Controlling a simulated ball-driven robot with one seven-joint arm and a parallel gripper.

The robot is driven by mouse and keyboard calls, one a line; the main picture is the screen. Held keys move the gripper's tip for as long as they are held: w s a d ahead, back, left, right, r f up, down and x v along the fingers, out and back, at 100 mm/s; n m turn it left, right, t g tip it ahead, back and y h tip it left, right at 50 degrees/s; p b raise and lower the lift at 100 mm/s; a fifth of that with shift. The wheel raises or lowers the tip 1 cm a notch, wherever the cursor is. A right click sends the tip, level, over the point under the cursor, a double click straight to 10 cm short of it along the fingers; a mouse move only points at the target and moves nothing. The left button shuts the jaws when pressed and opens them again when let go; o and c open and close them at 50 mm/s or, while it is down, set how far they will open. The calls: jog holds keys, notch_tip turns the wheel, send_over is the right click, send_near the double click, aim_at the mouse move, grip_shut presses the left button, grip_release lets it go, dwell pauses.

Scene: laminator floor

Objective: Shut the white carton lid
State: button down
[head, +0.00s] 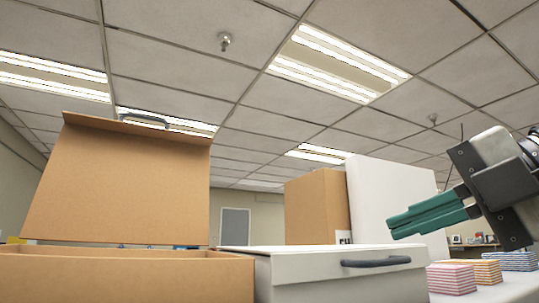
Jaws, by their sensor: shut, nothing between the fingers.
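The white carton (310,278) stands at the bottom centre, close to me. Its lid (320,249) lies down over the top, nearly level, with a dark handle (375,262) on the front flap. Whether a thin gap remains under the lid cannot be told from this low angle. My gripper (391,227) has teal fingers, shut and empty. It comes in from the right, pointing left, and shows above the handle end of the carton, apparently apart from it.
An open brown carton (120,280) stands at left, its lid (125,185) raised. Behind stand a tall brown box (312,208) and a tall white box (395,190). Striped stacks (452,279) lie on the white surface at right. Space above the white carton's left part looks clear.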

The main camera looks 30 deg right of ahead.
aim_at(389, 263)
jog(key=shift+f+b, duration=1.4)
jog(key=shift+f, duration=0.2)
jog(key=shift+r, duration=0.15)
